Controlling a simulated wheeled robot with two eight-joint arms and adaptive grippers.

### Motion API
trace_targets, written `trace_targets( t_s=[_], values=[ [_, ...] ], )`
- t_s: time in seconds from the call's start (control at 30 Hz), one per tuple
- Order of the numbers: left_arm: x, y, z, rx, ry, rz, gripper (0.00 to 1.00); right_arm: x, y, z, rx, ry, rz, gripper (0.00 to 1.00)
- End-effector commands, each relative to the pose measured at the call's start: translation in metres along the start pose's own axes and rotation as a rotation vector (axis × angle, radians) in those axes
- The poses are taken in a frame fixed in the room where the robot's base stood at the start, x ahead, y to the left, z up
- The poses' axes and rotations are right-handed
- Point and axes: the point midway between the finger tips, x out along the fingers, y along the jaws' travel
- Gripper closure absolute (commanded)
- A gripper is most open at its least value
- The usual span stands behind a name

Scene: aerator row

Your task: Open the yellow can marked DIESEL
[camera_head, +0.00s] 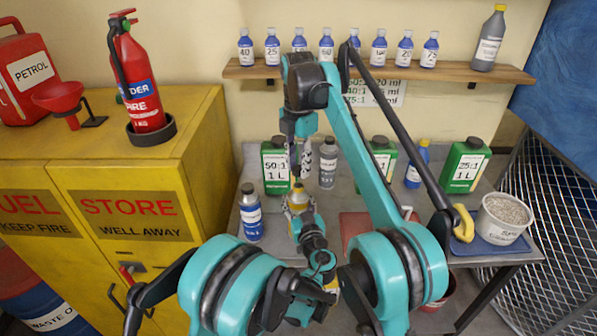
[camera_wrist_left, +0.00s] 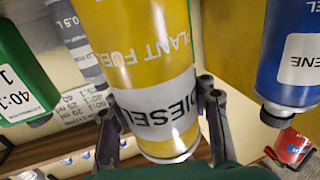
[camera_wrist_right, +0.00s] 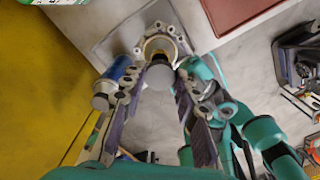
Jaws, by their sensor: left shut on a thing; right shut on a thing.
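The yellow can (camera_head: 297,201) marked DIESEL stands above the metal bench. It fills the middle of the left wrist view (camera_wrist_left: 146,55), which shows it upside down. My left gripper (camera_head: 300,219) is shut around the can's body, one finger on each side. My right gripper (camera_head: 301,171) comes from above with its fingers at the can's top. In the right wrist view, a grey cap (camera_wrist_right: 160,76) lies between these fingers, in line with the can's rim. Whether the cap is still seated or loose cannot be told.
A blue bottle (camera_head: 250,217) stands close left of the can. Green jugs (camera_head: 275,168) and a grey bottle (camera_head: 328,165) stand behind. A white tub (camera_head: 502,218) is at the right. The yellow cabinet (camera_head: 197,152) borders the bench on the left.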

Motion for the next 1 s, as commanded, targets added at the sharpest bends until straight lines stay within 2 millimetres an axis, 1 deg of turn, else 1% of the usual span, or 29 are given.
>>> trace_targets(
  t_s=[0.1, 0.33, 0.37, 0.4, 0.47, 0.73, 0.83, 0.93, 1.0],
  values=[
    [0.000, 0.000, 0.000, 0.000, 0.000, 0.000, 1.00, -0.009, 0.000, 0.000, 0.000, 0.000, 0.000, 1.00],
    [0.000, 0.000, 0.000, 0.000, 0.000, 0.000, 1.00, -0.010, 0.000, 0.000, 0.000, 0.000, 0.000, 1.00],
    [0.000, 0.000, 0.000, 0.000, 0.000, 0.000, 0.54, -0.010, 0.000, 0.000, 0.000, 0.000, 0.000, 1.00],
    [0.000, 0.000, 0.000, 0.000, 0.000, 0.000, 0.43, -0.010, 0.000, 0.000, 0.000, 0.000, 0.000, 1.00],
    [0.000, 0.000, 0.000, 0.000, 0.000, 0.000, 0.28, -0.010, 0.000, 0.000, 0.000, 0.000, 0.000, 1.00],
    [0.000, 0.000, 0.000, 0.000, 0.000, 0.000, 0.28, -0.010, 0.000, 0.000, 0.000, 0.000, 0.000, 1.00],
    [-0.004, 0.001, 0.000, 0.000, 0.000, 0.001, 0.28, -0.010, 0.000, 0.000, 0.000, 0.000, 0.000, 1.00],
    [-0.016, 0.001, 0.000, 0.000, 0.000, 0.003, 0.28, -0.010, 0.000, 0.000, 0.000, 0.000, 0.000, 1.00],
    [-0.029, 0.001, 0.000, 0.000, 0.000, 0.003, 0.28, -0.010, 0.000, 0.000, 0.000, 0.000, 0.000, 1.00]
  ],
)
